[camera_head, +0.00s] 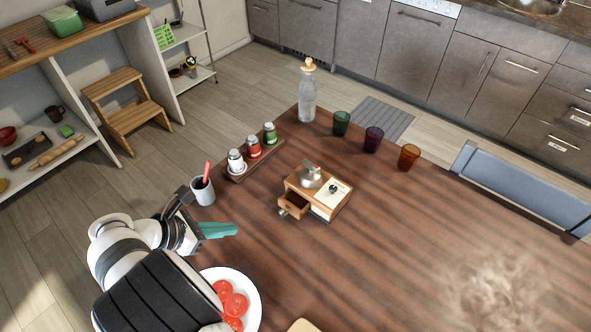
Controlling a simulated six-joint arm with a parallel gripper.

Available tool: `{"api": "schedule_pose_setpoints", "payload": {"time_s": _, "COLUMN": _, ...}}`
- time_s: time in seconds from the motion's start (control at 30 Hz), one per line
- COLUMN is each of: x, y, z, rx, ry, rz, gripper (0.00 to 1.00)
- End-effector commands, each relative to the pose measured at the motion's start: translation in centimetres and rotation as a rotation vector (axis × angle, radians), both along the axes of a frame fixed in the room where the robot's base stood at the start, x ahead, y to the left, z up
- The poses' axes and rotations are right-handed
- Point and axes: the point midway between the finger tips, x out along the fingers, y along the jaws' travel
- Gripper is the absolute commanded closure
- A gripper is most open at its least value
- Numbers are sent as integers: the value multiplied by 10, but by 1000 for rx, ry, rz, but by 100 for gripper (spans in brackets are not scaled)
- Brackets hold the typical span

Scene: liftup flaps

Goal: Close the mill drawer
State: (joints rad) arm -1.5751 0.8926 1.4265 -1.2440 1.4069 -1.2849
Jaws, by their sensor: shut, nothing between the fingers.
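The wooden mill (326,199) stands on the dark wooden table, with a metal dome and a crank knob on top. Its small drawer (293,204) sticks out from the front toward the lower left, and its inside shows. My gripper (234,229) is shut and empty, its teal fingers pointing right. It is to the left of and a little below the drawer in the picture, with a clear gap between them.
A grey cup (203,191) with a red item stands close above my gripper. A tray (238,178) with three shakers is behind the mill's left. A plate (253,297) with tomato slices lies below my gripper. A glass bottle (307,100) and three coloured cups stand farther back. The table's right is clear.

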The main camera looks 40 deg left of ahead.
Motion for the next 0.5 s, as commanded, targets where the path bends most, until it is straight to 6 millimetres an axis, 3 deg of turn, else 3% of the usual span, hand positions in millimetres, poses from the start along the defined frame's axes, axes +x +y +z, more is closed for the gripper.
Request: {"api": "schedule_pose_setpoints", "payload": {"time_s": 0.5, "x": 70, "y": -16, "z": -72, "rx": -2, "ry": 3, "rz": -4, "gripper": 100}}
